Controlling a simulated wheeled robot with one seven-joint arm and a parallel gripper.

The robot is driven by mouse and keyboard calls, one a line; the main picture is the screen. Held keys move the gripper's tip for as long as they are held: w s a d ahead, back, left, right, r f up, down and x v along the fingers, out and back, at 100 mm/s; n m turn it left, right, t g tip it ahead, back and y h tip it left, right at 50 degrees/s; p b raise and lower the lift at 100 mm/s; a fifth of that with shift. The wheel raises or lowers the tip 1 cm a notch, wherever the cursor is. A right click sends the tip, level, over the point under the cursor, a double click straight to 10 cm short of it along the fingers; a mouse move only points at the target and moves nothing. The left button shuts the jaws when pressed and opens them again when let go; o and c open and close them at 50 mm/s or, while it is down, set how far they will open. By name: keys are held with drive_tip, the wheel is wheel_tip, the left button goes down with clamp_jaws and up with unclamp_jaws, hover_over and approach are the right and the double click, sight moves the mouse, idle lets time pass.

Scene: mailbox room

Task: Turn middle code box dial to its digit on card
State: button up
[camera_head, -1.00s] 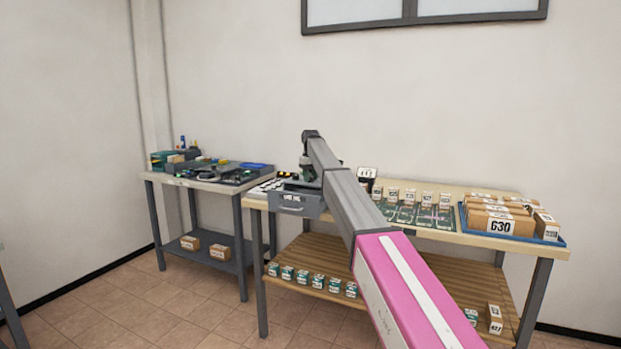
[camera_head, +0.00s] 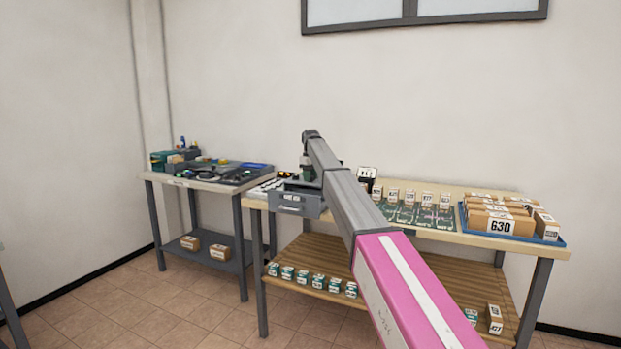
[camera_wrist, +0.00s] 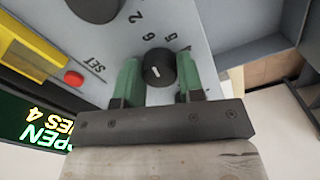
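A round black dial (camera_wrist: 158,68) with a white pointer mark sits on a grey panel (camera_wrist: 200,35) in the wrist view. Printed digits, including 2 and 5, ring it, seen turned around. My gripper (camera_wrist: 160,75) has its two green fingers on either side of the dial, seemingly touching it. I cannot tell from this view whether it is the middle dial. In the head view my gripper (camera_head: 309,170) is small and dark, over a grey box with a drawer (camera_head: 290,201) on the bench. I cannot pick out the card with the digits.
A red button (camera_wrist: 73,78) marked SET, a yellow part (camera_wrist: 30,45) and a green-lit display (camera_wrist: 40,125) lie left of the dial. A blue tray (camera_head: 555,241) of cartons stands on the bench's right. A second table (camera_head: 200,184) is at left.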

drive_tip(key=o, duration=0.4)
wheel_tip(320, 180, up, 11)
drive_tip(key=shift+f, duration=0.1)
idle(0.4)
